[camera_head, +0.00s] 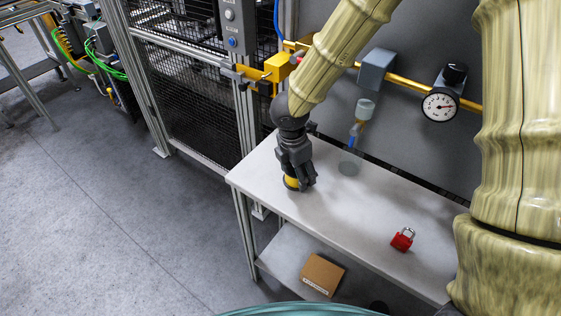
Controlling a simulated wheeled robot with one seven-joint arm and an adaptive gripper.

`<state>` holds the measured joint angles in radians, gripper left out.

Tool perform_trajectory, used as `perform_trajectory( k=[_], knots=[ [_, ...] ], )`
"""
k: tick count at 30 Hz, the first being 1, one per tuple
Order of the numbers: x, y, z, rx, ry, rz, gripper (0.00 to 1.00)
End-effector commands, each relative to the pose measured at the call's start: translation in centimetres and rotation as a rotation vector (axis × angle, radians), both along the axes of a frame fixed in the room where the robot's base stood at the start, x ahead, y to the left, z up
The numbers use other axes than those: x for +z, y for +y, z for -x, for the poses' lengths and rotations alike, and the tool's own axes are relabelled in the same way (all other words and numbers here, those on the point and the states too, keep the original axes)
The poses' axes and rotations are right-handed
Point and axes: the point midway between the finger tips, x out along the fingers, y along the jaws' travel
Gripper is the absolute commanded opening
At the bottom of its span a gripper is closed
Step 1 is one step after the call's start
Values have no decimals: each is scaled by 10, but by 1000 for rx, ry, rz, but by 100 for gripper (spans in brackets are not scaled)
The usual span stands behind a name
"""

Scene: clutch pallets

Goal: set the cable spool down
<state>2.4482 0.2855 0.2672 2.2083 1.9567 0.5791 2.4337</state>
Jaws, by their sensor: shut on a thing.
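The cable spool (291,183) shows as a small yellow and dark round thing at the tip of my gripper (299,183). My gripper points down over the left part of the white table (330,205) and is shut on the spool. The fingers hide part of the spool. The spool is at or just above the tabletop; I cannot tell whether it touches.
A red padlock (402,240) lies on the table's right part. A cardboard box (321,274) sits on the lower shelf. The table's middle is clear.

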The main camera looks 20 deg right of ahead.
Motion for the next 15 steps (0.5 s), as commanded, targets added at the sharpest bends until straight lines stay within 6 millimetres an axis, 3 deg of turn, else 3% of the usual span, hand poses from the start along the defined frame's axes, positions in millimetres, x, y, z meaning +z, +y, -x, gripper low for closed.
perform_trajectory(
  k=[9,15],
  knots=[
    [-4,24,-51,3,3,0,35],
    [-8,29,-64,2,3,1,35]
  ],
)
